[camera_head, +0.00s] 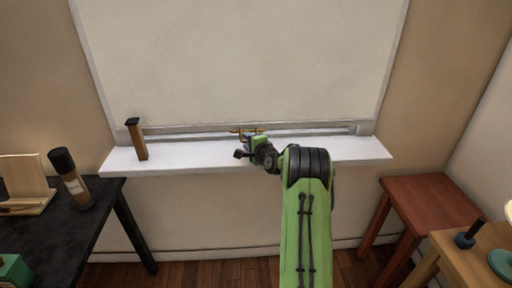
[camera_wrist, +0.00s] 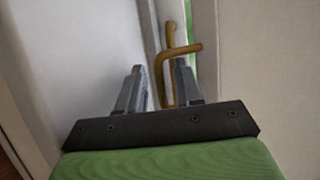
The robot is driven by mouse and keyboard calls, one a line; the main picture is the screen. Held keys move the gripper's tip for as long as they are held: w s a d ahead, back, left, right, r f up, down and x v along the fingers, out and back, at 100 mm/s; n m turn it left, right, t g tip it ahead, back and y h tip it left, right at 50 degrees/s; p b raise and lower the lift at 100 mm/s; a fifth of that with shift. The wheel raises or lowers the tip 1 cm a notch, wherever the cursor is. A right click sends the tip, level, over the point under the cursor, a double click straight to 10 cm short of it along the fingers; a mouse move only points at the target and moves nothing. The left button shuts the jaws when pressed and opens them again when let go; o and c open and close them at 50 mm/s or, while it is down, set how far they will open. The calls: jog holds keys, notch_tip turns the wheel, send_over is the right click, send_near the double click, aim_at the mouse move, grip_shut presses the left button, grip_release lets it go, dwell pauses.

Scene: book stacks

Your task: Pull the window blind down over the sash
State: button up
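The window blind (camera_head: 240,65) is a pale sheet that covers the window almost down to the white sill (camera_head: 210,155). A brass handle (camera_head: 246,130) shows at its bottom edge, near the middle. My gripper (camera_head: 245,146) is at this handle, just above the sill, partly hidden by my own wrist. In the wrist view, my gripper's two grey fingers (camera_wrist: 160,78) stand apart. The brass handle (camera_wrist: 168,60) lies between them, close to the right finger, with its bent end crossing in front of that fingertip. I see no clear grip on it. The sash is hidden behind the blind.
A wooden post with a black top (camera_head: 138,139) stands on the sill's left end. A black table (camera_head: 70,225) at left holds a dark-topped bottle (camera_head: 72,180) and a wooden stand (camera_head: 25,185). A red-brown stool (camera_head: 432,200) and a wooden table (camera_head: 470,260) are at right.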

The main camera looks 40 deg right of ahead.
jog(key=v, duration=1.4)
jog(key=shift+s+p, duration=0.3)
jog(key=shift+p, duration=0.05)
